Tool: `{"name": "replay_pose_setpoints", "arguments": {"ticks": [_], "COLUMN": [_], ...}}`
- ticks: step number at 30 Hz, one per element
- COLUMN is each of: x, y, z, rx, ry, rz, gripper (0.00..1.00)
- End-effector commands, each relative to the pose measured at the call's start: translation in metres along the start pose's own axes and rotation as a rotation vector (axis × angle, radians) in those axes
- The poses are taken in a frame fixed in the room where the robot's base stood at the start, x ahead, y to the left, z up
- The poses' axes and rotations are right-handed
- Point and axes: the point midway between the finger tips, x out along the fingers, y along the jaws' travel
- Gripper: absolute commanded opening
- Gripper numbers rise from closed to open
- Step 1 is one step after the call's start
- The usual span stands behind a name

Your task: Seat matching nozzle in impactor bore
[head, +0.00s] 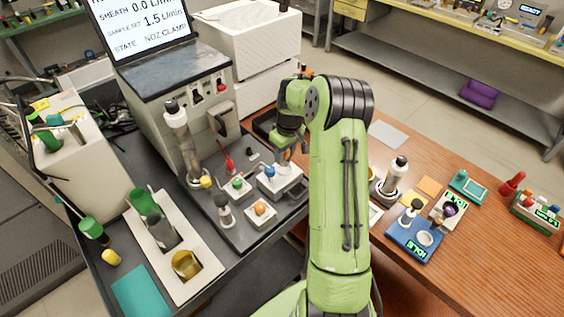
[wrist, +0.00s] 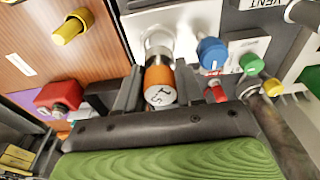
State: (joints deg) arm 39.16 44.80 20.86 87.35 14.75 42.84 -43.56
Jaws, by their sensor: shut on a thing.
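My gripper (head: 288,146) is above the white block with the blue knob (head: 270,171), on the dark bench deck. In the wrist view my gripper (wrist: 157,88) is shut on an orange nozzle (wrist: 160,76). Its pale end face carries a dark mark that looks like 1.5. The nozzle's silver part (wrist: 158,48) points away from me, toward a white plate (wrist: 187,17). A pale ring shows around or behind its far end; I cannot tell whether it is inside the bore. The blue knob (wrist: 211,51) is close to the right. The monitor (head: 143,22) reads sample set 1.5 L/min, state NOZ CLAMP.
A green-knobbed block (head: 237,185) and an orange-topped block (head: 260,210) stand close by. A tall grey column (head: 181,145) rises at left. The red knob (wrist: 215,92) is near the right finger.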

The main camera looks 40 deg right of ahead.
Motion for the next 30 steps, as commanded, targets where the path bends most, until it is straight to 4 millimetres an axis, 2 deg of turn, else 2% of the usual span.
{"name": "replay_pose_setpoints", "arguments": {"ticks": [6, 16, 17, 18, 26, 30], "x": [0.034, 0.038, 0.037, 0.037, 0.035, 0.015], "y": [0.000, 0.000, 0.000, 0.000, -0.001, 0.001], "z": [0.005, 0.005, 0.005, 0.005, 0.005, 0.004], "rx": [0.002, 0.002, 0.002, 0.002, 0.001, 0.001], "ry": [-0.001, 0.000, 0.000, 0.000, -0.001, 0.003], "rz": [-0.002, 0.001, 0.000, 0.000, -0.001, 0.003], "gripper": [0.04, 0.04, 0.42, 0.48, 0.48, 0.48]}}
